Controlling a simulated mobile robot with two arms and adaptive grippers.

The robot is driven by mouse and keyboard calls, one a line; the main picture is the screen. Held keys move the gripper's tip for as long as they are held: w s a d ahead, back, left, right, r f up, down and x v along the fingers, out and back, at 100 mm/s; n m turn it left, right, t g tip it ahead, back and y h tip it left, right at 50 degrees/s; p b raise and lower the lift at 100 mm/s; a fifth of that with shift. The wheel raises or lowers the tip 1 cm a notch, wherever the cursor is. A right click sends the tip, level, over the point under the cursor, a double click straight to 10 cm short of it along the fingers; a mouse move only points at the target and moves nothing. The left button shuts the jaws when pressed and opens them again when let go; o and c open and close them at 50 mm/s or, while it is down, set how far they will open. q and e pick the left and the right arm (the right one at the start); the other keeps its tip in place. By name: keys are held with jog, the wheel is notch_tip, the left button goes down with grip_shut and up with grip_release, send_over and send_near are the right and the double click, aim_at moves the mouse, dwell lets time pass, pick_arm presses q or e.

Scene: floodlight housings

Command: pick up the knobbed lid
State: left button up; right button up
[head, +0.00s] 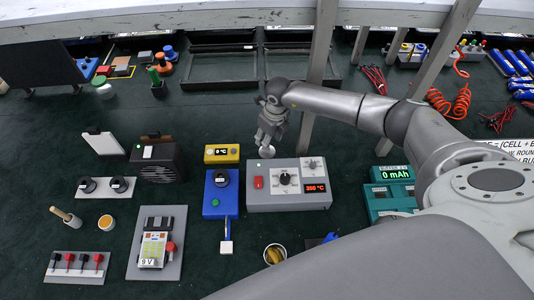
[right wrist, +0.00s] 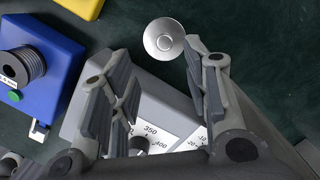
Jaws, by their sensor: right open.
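The knobbed lid (right wrist: 164,38) is a small round silver-grey disc with a round knob in its middle. In the right wrist view it shows at the top centre, over the dark green surface and just beyond the grey control box. In the head view the lid (head: 267,152) is a small pale disc at the box's far edge, partly covered by my gripper. My right gripper (head: 267,138) is above and close to the lid. In the right wrist view its fingers (right wrist: 157,65) are spread with nothing between them. My left gripper is not in view.
The grey control box (head: 257,202) with a dial stands directly in front of the lid. A blue unit with a spool (head: 214,208) and a yellow display box (head: 221,154) are to the left. Table-leg-like grey posts (head: 321,75) rise behind my right arm. Open green surface lies left of the gripper.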

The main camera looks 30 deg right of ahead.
jog(key=shift+w+f, duration=0.2)
jog(key=shift+f, duration=0.65)
jog(key=shift+w+f+b, duration=0.1)
jog(key=shift+f+b, duration=0.35)
jog(key=shift+b, duration=0.15)
jog(key=shift+f+b, duration=0.35)
jog(key=shift+b, duration=0.05)
jog(key=f+b, duration=0.1)
jog(key=f, duration=0.1)
jog(key=w+f+b, duration=0.1)
jog(key=b, duration=0.1)
jog(key=shift+d+f, duration=0.1)
jog(key=shift+f, duration=0.3)
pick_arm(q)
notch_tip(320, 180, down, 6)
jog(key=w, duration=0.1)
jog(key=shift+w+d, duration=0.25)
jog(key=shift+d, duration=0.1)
pick_arm(e)
jog(key=shift+r, duration=0.1)
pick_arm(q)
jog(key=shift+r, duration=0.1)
pick_arm(e)
jog(key=shift+s, duration=0.1)
jog(key=shift+c, duration=0.8)
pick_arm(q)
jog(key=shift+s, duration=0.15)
pick_arm(e)
grip_shut()
